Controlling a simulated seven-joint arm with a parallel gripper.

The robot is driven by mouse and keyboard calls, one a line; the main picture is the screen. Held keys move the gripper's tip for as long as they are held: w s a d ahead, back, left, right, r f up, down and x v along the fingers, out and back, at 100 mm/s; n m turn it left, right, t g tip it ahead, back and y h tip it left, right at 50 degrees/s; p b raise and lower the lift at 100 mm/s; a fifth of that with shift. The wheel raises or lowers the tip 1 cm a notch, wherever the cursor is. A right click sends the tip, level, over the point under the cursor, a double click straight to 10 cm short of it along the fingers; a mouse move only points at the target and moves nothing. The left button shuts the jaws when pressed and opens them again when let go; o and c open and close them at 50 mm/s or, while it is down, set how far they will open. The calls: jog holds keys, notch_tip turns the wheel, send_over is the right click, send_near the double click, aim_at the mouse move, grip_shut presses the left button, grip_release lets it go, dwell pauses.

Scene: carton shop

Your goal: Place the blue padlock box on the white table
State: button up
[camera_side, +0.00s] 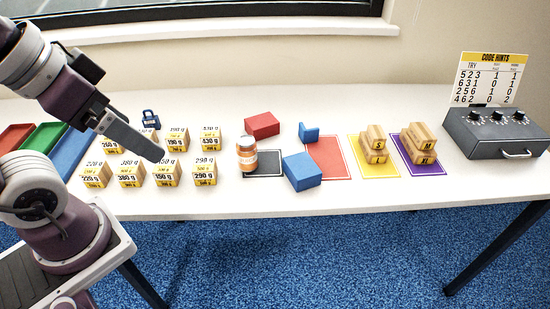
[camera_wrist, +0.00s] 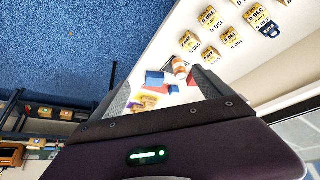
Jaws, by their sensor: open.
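The blue padlock box (camera_side: 151,121) is small, with a dark shackle on top. It is at the back left of the white table (camera_side: 330,199), among yellow-and-white weight boxes. In the wrist view the blue padlock box (camera_wrist: 269,30) shows at the upper right, close against a weight box; I cannot tell whether it rests on that box or on the table. My gripper (camera_side: 158,154) is in front of the padlock box in the side view, above the weight boxes. My gripper (camera_wrist: 165,82) is open, with nothing seen between its fingers.
Several weight boxes (camera_side: 205,172) stand in rows around the gripper. An orange jar (camera_side: 247,155), blue box (camera_side: 302,171) and red box (camera_side: 262,125) stand right of them. Wooden blocks (camera_side: 375,143) sit on coloured mats. A dial box (camera_side: 493,133) is far right. The front table strip is clear.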

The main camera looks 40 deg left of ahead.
jog(key=w+d+r+n+g, duration=0.1)
jog(key=w+r+n, duration=0.15)
jog(key=w, duration=0.45)
jog(key=n+g+h, duration=0.4)
jog(key=n+g, duration=0.3)
jog(key=n, duration=0.4)
send_over(302, 164)
jog(key=w+a, duration=0.2)
jog(key=shift+m, duration=0.25)
notch_tip(302, 164, down, 24)
jog(key=shift+s+f, duration=0.1)
jog(key=shift+s, duration=0.05)
jog(key=x, duration=0.6)
jog(key=shift+s+d+f, duration=0.15)
jog(key=shift+s+f, duration=0.1)
jog(key=shift+s, duration=0.15)
jog(key=shift+t, duration=0.3)
jog(key=c, duration=1.9)
notch_tip(302, 164, up, 10)
jog(key=shift+r, duration=0.15)
